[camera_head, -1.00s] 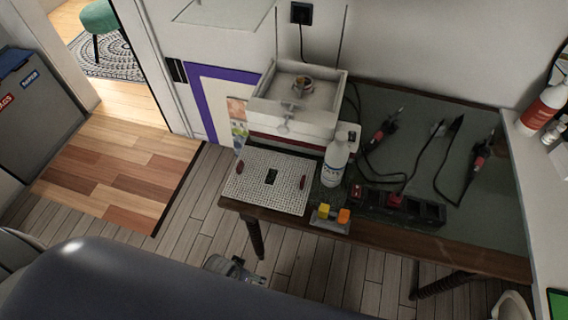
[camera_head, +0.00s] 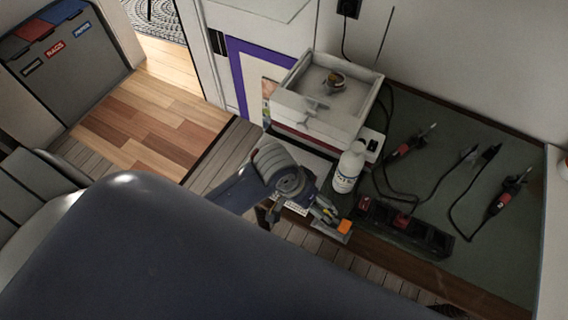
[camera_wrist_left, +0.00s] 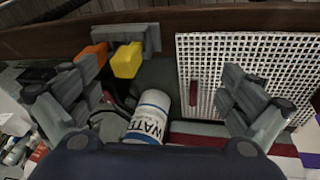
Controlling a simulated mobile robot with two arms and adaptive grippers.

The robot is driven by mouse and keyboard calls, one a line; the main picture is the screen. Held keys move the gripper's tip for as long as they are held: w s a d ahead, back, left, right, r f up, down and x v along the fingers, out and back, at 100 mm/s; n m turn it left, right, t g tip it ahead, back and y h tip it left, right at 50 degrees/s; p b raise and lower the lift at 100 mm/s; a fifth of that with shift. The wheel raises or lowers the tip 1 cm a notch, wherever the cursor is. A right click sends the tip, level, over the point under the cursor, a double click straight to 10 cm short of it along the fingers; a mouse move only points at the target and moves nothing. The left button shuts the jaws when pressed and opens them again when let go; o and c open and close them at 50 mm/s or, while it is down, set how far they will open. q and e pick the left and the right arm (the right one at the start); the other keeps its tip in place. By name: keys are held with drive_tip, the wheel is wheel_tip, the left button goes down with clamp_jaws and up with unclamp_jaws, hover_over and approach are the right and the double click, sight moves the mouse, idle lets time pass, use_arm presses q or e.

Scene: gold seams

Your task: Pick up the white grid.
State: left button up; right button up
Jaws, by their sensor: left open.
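The white grid, a perforated square plate, lies on the table's left front corner. In the head view my left arm covers most of it, leaving a white edge (camera_head: 296,208) showing. The left wrist view shows the white grid (camera_wrist_left: 225,60) at the right, with a dark red oval piece (camera_wrist_left: 193,91) on it. My left gripper (camera_head: 325,214) is over the table's front edge by the grid. In the wrist view its fingers (camera_wrist_left: 160,98) are wide apart and empty, one overlapping the grid, the other near the orange block. I see no contact. My right gripper is out of view.
A white bottle (camera_head: 349,168) stands close beside the grid. An orange block (camera_head: 344,226) and a yellow block (camera_wrist_left: 127,60) sit in a grey holder at the front edge. A white box (camera_head: 318,107) stands behind. Black trays (camera_head: 400,223) and cabled tools lie to the right.

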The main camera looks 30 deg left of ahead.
use_arm(q)
drive_tip(key=w+a+r+n+g+y, duration=0.25)
drive_tip(key=w+a+r, duration=0.2)
drive_tip(key=w, duration=0.45)
drive_tip(key=shift+y, duration=0.25)
drive_tip(key=f, duration=0.4)
drive_tip(key=shift+s+a+f+p, duration=0.2)
drive_tip(key=shift+s+f+p, duration=0.05)
drive_tip(key=shift+f+p, duration=0.15)
drive_tip(key=shift+f, duration=0.55)
drive_tip(key=shift+w+a+f, duration=0.1)
drive_tip(key=shift+w+f, duration=0.05)
drive_tip(key=shift+f, duration=0.2)
drive_tip(key=f, duration=0.2)
drive_tip(key=f+p, duration=0.1)
drive_tip(key=f, duration=0.1)
drive_tip(key=shift+w+a+f, duration=0.1)
drive_tip(key=shift+w, duration=0.1)
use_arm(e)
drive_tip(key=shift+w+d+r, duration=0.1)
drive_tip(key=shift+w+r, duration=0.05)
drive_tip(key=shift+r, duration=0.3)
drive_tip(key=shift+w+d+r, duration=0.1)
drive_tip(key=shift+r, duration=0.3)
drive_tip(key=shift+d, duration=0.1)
